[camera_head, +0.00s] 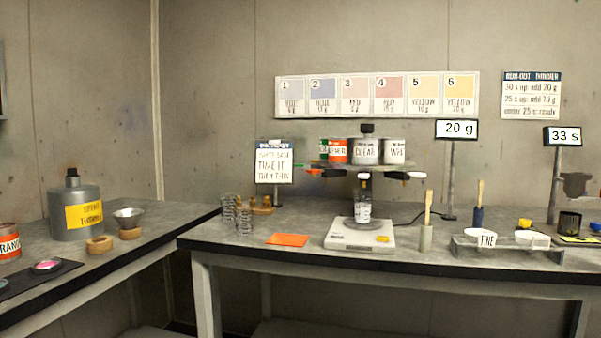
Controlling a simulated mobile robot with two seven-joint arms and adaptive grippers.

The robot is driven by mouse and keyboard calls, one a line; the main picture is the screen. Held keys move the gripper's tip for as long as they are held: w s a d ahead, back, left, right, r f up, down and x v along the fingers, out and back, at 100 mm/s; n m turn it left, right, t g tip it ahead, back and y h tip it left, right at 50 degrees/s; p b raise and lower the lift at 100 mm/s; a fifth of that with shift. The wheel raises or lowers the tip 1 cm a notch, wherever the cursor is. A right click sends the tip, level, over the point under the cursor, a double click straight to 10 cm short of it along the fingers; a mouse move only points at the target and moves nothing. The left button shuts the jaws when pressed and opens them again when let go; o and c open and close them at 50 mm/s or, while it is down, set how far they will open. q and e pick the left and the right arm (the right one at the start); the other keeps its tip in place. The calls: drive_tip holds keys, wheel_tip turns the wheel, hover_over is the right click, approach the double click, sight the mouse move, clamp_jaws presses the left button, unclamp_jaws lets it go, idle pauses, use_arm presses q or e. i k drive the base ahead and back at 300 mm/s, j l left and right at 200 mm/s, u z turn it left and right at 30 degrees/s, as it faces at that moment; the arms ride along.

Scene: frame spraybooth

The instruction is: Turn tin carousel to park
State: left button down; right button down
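The tin carousel (389,166) stands at the back middle of the bench, behind the scale. It is a round platform with tins on it and a dark knob (367,129) on top. A large tin marked CLEAR (365,151) faces front. An orange-red tin (337,151) and a green one (323,149) are at its left, and a pale tin (396,151) is at its right. Dark and white arms stick out below the platform, with a green tip and a red tip at left. I see no park mark. Neither gripper is in view.
A scale (357,236) with a labelled bottle (363,200) stands before the carousel. Wire springs (244,219) and an orange sheet (288,240) lie left. A brush holder (426,237) and a FINE rack (505,250) stand right. A grey can (75,211) is on the left bench.

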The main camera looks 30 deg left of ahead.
sight(366, 153)
drive_tip(key=i+l+u, duration=0.15)
drive_tip(key=i+u, duration=0.35)
drive_tip(key=i, duration=0.55)
